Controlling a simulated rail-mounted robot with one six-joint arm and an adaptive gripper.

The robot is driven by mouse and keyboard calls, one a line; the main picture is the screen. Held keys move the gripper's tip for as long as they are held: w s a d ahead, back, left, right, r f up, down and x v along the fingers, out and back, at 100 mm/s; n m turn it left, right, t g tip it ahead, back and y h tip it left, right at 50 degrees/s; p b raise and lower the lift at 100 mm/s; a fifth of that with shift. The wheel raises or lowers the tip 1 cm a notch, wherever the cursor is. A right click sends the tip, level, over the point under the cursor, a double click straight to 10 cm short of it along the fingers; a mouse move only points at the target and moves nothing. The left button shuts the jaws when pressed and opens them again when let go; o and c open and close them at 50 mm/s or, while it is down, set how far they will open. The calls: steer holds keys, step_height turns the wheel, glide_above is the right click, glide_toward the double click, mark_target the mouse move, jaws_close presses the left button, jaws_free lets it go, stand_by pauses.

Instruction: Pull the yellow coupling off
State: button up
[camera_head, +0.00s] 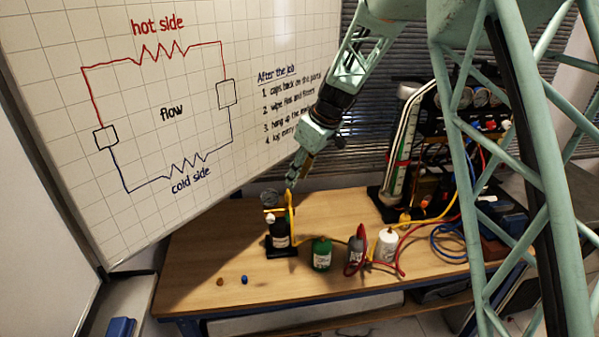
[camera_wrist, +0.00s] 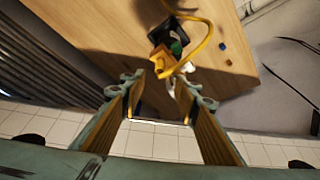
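The yellow coupling (camera_wrist: 162,60) sits on a small rig with a black base (camera_wrist: 183,28) in the wrist view. A yellow hose (camera_wrist: 206,40) curves away from it. In the head view the yellow hose end (camera_head: 290,203) rises beside the rig's black-and-white body (camera_head: 279,235); the coupling's exact outline is hard to tell there. My gripper (camera_wrist: 160,84) is open, its two fingers apart and nothing between them. The coupling appears just beyond the fingertips, roughly between them. In the head view my gripper (camera_head: 292,181) points down just above the rig; contact cannot be seen.
A green canister (camera_head: 321,254), a grey canister (camera_head: 355,250) and a white canister (camera_head: 386,245) stand right of the rig, with a red hose (camera_head: 403,258) near. Two small caps, brown (camera_head: 220,282) and blue (camera_head: 244,280), lie in front. A whiteboard (camera_head: 60,150) stands left.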

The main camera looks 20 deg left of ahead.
mark_target(289, 193)
steer(key=shift+x, duration=5.7)
steer(key=shift+s, duration=0.1)
jaws_close()
